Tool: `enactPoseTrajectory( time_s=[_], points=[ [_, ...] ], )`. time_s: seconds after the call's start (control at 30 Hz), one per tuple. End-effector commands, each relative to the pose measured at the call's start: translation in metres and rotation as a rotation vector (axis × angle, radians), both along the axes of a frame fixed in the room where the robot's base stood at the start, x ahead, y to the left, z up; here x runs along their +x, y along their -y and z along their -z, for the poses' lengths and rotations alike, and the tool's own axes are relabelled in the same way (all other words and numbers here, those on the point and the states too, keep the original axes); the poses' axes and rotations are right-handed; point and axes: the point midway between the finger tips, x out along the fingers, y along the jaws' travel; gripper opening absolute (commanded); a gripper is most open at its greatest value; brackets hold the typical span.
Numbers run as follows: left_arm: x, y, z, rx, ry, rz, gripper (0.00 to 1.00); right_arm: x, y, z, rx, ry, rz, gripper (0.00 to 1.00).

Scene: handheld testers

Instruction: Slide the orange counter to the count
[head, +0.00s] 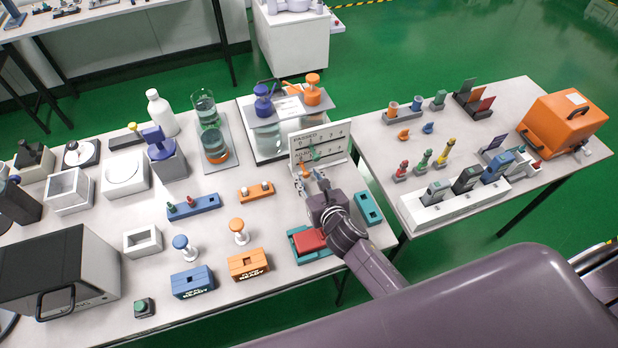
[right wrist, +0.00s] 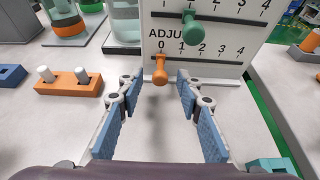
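A white upright board (right wrist: 218,62) carries two numbered scales with slots; it also shows in the head view (head: 338,140). The orange counter (right wrist: 160,70) sits at the left end of the lower scale, under the 0. A green counter (right wrist: 188,30) sits on the upper scale, near its 2, and covers part of the lower label. My right gripper (right wrist: 158,84) is open in front of the board, with one finger on each side of the orange counter and gaps between. In the head view my right gripper (head: 312,180) hides part of the board. My left gripper is not in view.
An orange block with white pegs (right wrist: 70,84) lies left of the gripper. Glass tanks (head: 267,138) stand behind the board. A teal tray with a red block (head: 308,241) and a teal block (head: 369,208) are close to my right wrist. A second table (head: 380,155) stands to the right.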

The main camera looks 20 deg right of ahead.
Motion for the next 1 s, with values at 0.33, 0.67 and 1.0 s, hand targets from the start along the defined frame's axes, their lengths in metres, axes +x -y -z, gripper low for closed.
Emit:
enactPoseTrajectory(
  time_s=[0.33, 0.67, 1.0],
  points=[
    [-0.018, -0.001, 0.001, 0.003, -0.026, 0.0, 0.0, 0.0, 0.0, 0.0, 0.0, 0.0, 0.0, 0.0],
    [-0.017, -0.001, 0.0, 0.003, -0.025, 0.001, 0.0, 0.0, 0.002, 0.0, -0.001, -0.001, 0.001, 0.0],
    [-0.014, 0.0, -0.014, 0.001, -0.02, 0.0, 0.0, 0.002, 0.053, -0.001, -0.006, 0.0, 0.0, 0.0]
  ],
)
